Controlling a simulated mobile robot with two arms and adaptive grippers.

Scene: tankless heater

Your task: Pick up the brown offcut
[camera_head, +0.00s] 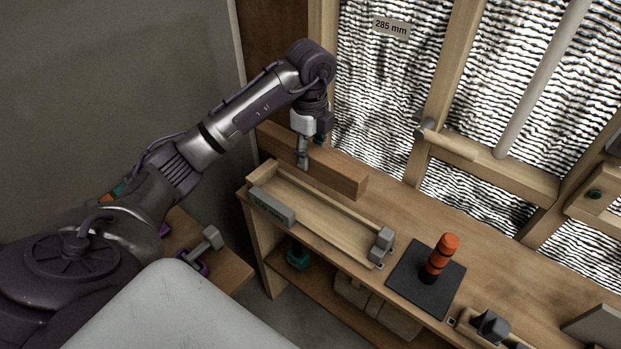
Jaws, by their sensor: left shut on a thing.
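The brown offcut (338,177) is a long brown wooden block at the back left of the bench, just behind the long wooden tray. My left gripper (303,163) comes down from above and is shut on the offcut near its middle. The fingers cover a small part of its near side. I cannot tell whether the offcut rests on the bench or is slightly raised. My right gripper is not in view.
The wooden tray (341,229) has grey blocks at its ends. A black mat (402,278) with an orange and black upright object (440,259) lies to its right. Wall studs, a pale pipe (540,80) and a "285 mm" label (391,27) stand behind.

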